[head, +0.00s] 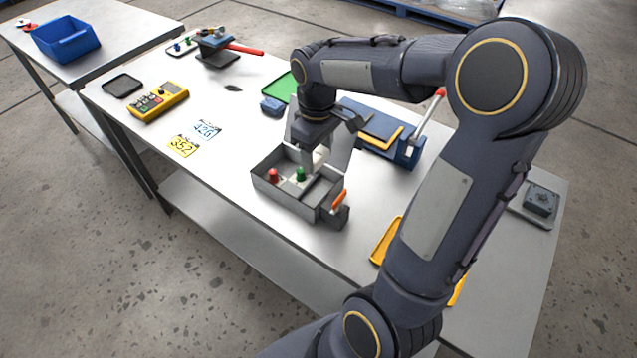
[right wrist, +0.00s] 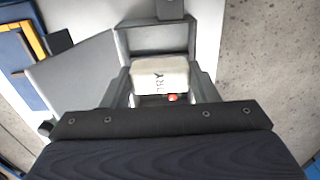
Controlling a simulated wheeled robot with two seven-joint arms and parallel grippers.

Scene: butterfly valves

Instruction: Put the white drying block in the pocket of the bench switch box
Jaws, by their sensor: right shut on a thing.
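The grey bench switch box (head: 284,196) stands on the table in the head view, with its top open. A red button (head: 274,175) and a green button (head: 300,174) are inside it, and an orange lever (head: 339,200) is at its right end. My right gripper (head: 316,163) points down over the box. It is shut on the white drying block (right wrist: 160,75), which bears dark letters in the right wrist view. The block is above the open box (right wrist: 155,24); how high is hard to tell. Its underside is hidden. My left gripper is not in view.
A grey raised lid panel (right wrist: 75,78) stands beside the box. A blue device with a red-tipped lever (head: 408,150) is behind it. Number cards (head: 182,146) and a yellow meter (head: 158,101) lie left, with clear tabletop between. A yellow tray (head: 386,241) lies near my arm.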

